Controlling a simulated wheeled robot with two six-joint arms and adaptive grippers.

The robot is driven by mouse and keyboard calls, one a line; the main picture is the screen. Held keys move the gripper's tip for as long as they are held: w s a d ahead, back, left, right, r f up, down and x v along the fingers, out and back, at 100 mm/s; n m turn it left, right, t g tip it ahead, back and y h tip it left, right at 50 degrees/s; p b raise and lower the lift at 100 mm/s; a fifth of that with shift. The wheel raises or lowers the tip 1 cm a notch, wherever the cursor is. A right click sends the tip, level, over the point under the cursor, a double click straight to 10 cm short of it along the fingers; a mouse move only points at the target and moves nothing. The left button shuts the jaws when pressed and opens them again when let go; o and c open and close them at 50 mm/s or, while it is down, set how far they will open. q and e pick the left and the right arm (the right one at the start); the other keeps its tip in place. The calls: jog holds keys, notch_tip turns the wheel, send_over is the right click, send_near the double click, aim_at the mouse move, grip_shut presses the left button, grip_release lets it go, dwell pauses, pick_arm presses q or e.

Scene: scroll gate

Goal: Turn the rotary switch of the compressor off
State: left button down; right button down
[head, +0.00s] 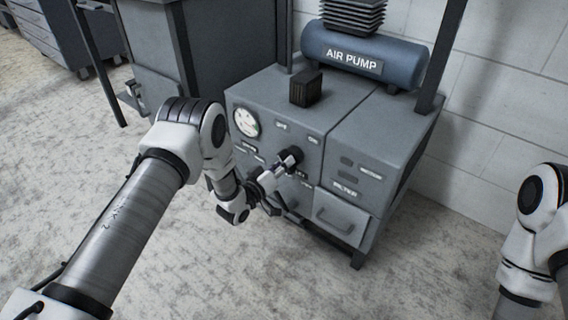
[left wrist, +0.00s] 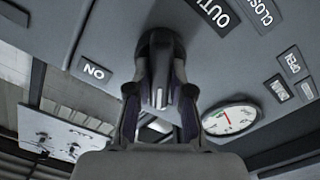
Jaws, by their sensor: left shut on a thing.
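The compressor (head: 285,105) is a grey cabinet with a blue air tank on top marked AIR PUMP. Its rotary switch, a dark knob (left wrist: 160,45), sticks out from the front panel. My left gripper (head: 286,160) is at the front panel, below and right of the gauge. In the left wrist view its two fingers (left wrist: 160,100) are closed on either side of the knob. My right gripper is out of view; only part of my right arm shows at the right edge.
A round gauge (head: 246,122) and small labels sit on the panel; the gauge also shows in the left wrist view (left wrist: 230,119). A drawer (head: 340,217) is at lower right. A white block wall (head: 490,120) stands behind. The floor in front is clear.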

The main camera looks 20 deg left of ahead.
pick_arm(q)
jog(key=c, duration=1)
grip_release()
jog(key=shift+c, duration=0.2)
jog(key=v, duration=1.2)
